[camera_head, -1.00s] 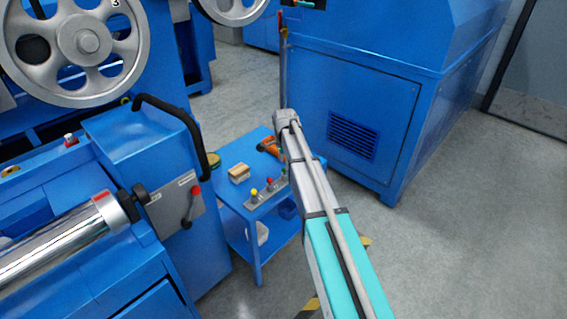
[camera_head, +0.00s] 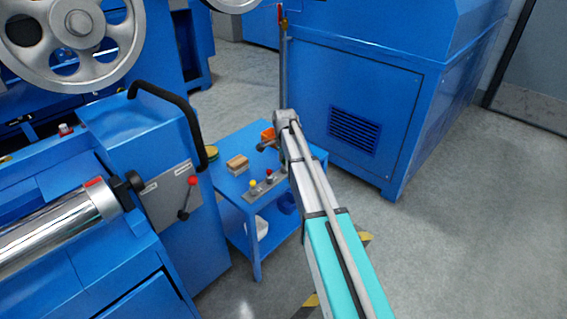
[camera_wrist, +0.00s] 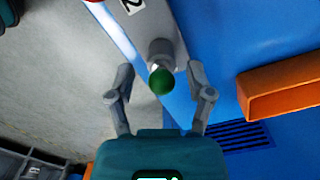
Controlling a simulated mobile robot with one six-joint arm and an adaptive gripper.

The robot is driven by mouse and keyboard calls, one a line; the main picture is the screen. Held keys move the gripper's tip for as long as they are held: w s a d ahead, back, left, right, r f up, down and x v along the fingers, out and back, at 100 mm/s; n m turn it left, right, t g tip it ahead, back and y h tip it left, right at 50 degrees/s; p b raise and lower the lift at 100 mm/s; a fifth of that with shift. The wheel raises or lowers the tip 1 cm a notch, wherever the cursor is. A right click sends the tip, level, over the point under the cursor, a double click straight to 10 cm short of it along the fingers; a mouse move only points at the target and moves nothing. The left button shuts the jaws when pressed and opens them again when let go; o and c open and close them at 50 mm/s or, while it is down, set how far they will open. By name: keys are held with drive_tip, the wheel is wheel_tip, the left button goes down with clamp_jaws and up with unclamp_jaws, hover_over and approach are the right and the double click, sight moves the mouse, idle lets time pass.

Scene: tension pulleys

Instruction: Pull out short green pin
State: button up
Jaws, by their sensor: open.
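The short green pin (camera_wrist: 161,81) shows its round green knob in the wrist view, on a grey metal collar (camera_wrist: 161,53) standing on a grey bar (camera_wrist: 150,20). My gripper (camera_wrist: 159,73) is open, with one finger on each side of the green knob. The fingers look apart from the knob, with gaps on both sides; the depth of the knob between them is hard to tell. In the head view the bar (camera_head: 262,189) lies on the blue cart with a yellow-knobbed pin (camera_head: 253,184) and a red-knobbed pin (camera_head: 269,174). My arm covers its right end there.
An orange open-sided object (camera_wrist: 282,88) lies to the right of the gripper in the wrist view. A wooden block (camera_head: 237,162) stands on the blue cart (camera_head: 228,185). A machine with a black handle stands left of the cart, and a blue cabinet (camera_head: 360,110) behind it.

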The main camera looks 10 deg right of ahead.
sight(284, 159)
drive_tip(key=shift+c, duration=0.3)
clamp_jaws()
drive_tip(key=shift+r+p, duration=1.95)
drive_tip(key=shift+r, duration=0.05)
idle(1.1)
drive_tip(key=shift+r+p, duration=0.35)
drive_tip(key=shift+p, duration=0.05)
drive_tip(key=shift+r, duration=0.1)
drive_tip(key=shift+r+p, duration=1.9)
drive_tip(key=shift+p, duration=0.1)
drive_tip(key=shift+r, duration=0.1)
wheel_tip(284, 159, up, 26)
drive_tip(key=p, duration=2.6)
drive_tip(key=shift+r, duration=0.15)
